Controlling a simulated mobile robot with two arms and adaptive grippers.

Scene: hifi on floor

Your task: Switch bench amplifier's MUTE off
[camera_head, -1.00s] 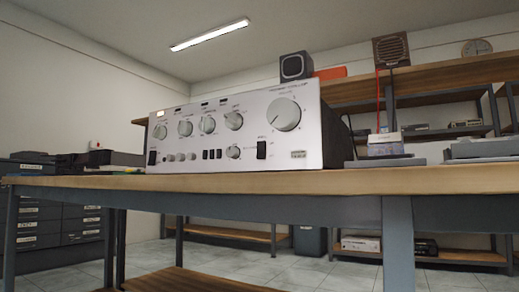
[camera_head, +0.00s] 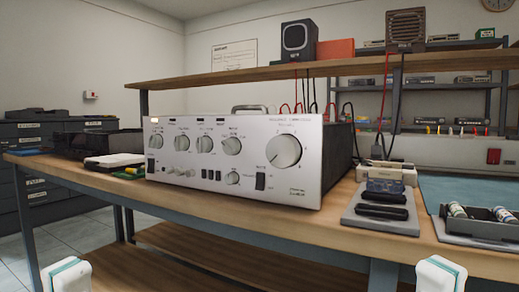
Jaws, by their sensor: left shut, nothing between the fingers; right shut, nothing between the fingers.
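The silver bench amplifier (camera_head: 236,158) stands on the wooden bench, its front panel facing me. A dark rocker switch (camera_head: 260,181) sits low on the panel's right, below the big knob (camera_head: 284,151); its small label seems to read MUTE, but I cannot read it surely or tell its position. Another dark switch (camera_head: 151,165) is at the panel's left end. My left gripper (camera_head: 66,275) and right gripper (camera_head: 441,273) show only as white and teal tips at the bottom edge. Both are shut, empty and well apart from the amplifier.
A grey tray with black items (camera_head: 381,212) and a dark bin of small cylinders (camera_head: 480,222) lie to the amplifier's right. A white-edged flat item (camera_head: 114,161) is at its left. Cables hang behind it below a raised shelf (camera_head: 215,77). The bench front strip is clear.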

